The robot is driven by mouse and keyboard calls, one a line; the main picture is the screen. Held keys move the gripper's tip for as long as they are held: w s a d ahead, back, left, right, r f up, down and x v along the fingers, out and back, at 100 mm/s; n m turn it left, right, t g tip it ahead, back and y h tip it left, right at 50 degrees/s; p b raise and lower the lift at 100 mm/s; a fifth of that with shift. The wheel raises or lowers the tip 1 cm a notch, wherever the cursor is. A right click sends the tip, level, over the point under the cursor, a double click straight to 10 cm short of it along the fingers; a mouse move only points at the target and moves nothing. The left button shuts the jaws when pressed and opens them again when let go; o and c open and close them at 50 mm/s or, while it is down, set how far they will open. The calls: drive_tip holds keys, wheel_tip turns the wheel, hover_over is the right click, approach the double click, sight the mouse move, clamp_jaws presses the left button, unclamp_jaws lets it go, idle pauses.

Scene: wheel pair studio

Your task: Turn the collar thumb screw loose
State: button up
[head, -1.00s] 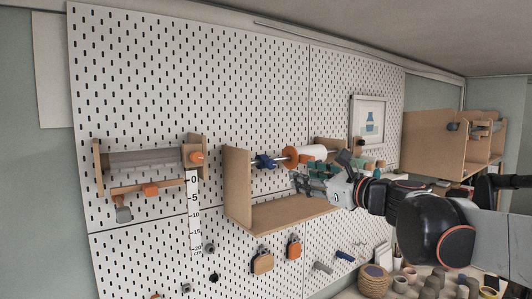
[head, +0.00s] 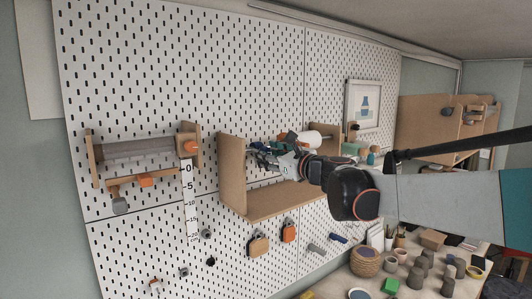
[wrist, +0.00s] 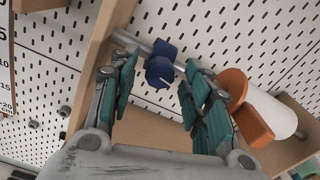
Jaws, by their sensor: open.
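A dark blue collar (wrist: 164,48) with a blue thumb screw (wrist: 159,73) sits on a grey rod (wrist: 128,39) in the wrist view. A pale line marks the screw's face. My gripper (wrist: 160,68) is open. Its teal-padded fingers stand on the left and right of the thumb screw, with gaps visible on both sides. In the head view my gripper (head: 265,158) is at the rod and hides most of the blue collar. An orange piece (wrist: 246,107) and a white roll (wrist: 271,112) are on the same rod, right of my right finger.
The rod is held in a wooden bracket (head: 232,177) on the white pegboard (head: 240,70). Its wooden side panel (wrist: 97,55) is close to my left finger. A wooden roller unit (head: 93,160) hangs at left. A cluttered table (head: 350,284) stands below right.

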drive_tip(key=shift+a, duration=0.1)
clamp_jaws()
drive_tip(key=shift+n, duration=0.4)
drive_tip(key=n+b, duration=0.5)
drive_tip(key=n, duration=1.4)
drive_tip(key=shift+r, duration=0.1)
drive_tip(key=shift+n, duration=0.3)
idle(0.4)
